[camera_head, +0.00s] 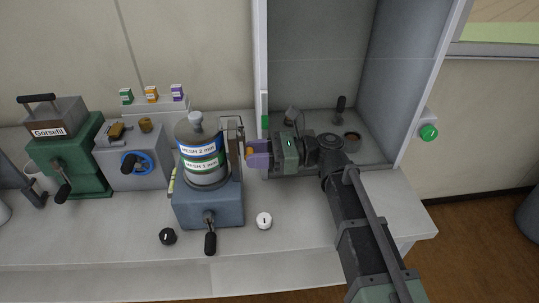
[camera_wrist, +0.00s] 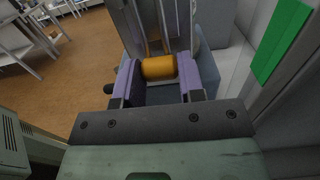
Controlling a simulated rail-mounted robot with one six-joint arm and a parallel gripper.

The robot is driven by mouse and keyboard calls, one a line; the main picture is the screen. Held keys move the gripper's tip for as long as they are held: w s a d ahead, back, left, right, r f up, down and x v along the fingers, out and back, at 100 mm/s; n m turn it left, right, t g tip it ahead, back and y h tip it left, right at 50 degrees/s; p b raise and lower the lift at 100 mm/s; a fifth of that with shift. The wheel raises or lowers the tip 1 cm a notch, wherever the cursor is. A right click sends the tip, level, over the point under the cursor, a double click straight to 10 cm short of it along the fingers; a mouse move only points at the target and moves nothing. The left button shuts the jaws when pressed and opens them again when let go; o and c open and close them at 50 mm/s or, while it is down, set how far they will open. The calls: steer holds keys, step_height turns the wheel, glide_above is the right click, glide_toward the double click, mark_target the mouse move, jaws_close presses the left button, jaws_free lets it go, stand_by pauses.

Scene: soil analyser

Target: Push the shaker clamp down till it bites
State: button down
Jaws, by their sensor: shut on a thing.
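The shaker (camera_head: 208,208) is a blue-grey box on the bench, with a stack of sieves (camera_head: 203,158) labelled MESH 2 mm and MESH 1 mm on top. The metal frame of the shaker clamp (camera_head: 233,128) rises at the right of the stack. My gripper (camera_head: 256,154) reaches in from the right beside the stack. In the wrist view, the purple fingers of my gripper (camera_wrist: 157,74) are shut on an orange cylindrical grip (camera_wrist: 159,67), which appears to be the clamp's handle. Whether the clamp touches the stack cannot be told.
A fume-hood-like enclosure (camera_head: 315,60) stands behind my arm, with a green button (camera_head: 428,133) at its right side. A blue-wheeled device (camera_head: 135,165) and the green Gorsefit machine (camera_head: 75,160) stand at left.

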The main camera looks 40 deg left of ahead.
stand_by(0.3)
steer(key=c, duration=0.7)
jaws_free()
steer(key=shift+a, duration=0.1)
steer(key=v, duration=1)
steer(key=shift+w+d+r, duration=0.1)
steer(key=shift+w+d, duration=0.1)
steer(key=shift+d, duration=0.15)
steer(key=shift+d, duration=0.1)
